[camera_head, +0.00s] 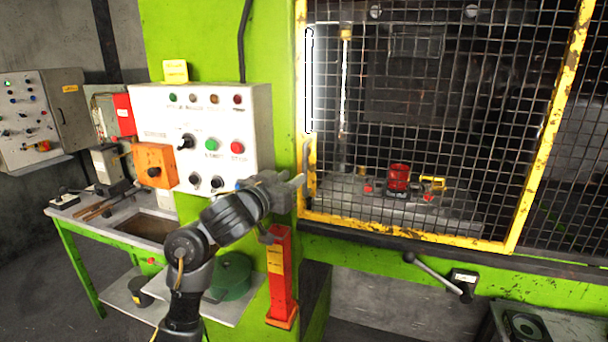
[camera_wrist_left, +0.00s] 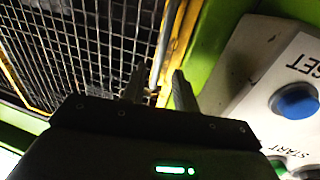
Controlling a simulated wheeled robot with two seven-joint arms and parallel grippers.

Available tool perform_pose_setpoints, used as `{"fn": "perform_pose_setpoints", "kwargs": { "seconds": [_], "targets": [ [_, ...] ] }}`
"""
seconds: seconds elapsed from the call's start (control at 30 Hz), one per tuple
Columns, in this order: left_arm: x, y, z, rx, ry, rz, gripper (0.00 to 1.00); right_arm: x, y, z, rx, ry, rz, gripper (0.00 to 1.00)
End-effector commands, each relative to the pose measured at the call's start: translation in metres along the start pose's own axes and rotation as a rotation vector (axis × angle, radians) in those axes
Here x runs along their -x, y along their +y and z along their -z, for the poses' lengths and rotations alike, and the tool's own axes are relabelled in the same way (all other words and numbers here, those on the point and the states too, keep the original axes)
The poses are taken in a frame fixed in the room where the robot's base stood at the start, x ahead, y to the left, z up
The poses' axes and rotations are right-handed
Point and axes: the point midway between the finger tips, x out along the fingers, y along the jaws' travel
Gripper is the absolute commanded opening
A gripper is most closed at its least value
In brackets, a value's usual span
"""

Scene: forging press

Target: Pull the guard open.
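The guard is a wire-mesh panel in a yellow frame (camera_head: 540,130), standing in front of the press opening; its mesh also fills the upper left of the left wrist view (camera_wrist_left: 60,50). A grey upright handle (camera_head: 308,170) is on the frame's left side. My left gripper (camera_head: 299,183) is just left of this handle, level with its lower part. In the left wrist view my left gripper's two fingers (camera_wrist_left: 159,72) are apart, with the handle's bar (camera_wrist_left: 163,45) showing ahead between their tips. I cannot tell whether they touch it. My right gripper is not in view.
A white control panel (camera_head: 250,110) with buttons stands close beside my left gripper; its blue button (camera_wrist_left: 295,100) shows in the left wrist view. An orange-red post (camera_head: 281,280) is below the gripper. A lever (camera_head: 435,272) sticks out under the guard. Behind the mesh is a red part (camera_head: 398,177).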

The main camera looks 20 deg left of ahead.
Motion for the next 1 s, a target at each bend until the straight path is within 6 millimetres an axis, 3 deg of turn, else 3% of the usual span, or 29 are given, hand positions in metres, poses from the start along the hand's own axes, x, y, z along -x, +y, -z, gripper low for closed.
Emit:
{"fn": "perform_pose_setpoints", "kwargs": {
  "seconds": [0.2,0.4,0.8,1.0],
  "targets": [
    [-0.042,0.000,-0.001,0.001,-0.003,0.000,0.29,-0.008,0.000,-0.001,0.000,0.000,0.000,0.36],
    [-0.065,0.000,0.000,0.000,-0.002,0.000,0.29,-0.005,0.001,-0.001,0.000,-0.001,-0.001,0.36],
    [-0.072,0.000,0.000,-0.001,0.000,0.001,0.29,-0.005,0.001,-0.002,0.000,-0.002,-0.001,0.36],
    [-0.072,-0.001,0.000,-0.001,0.000,0.001,0.03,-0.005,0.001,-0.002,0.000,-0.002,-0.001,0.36]
  ]
}}
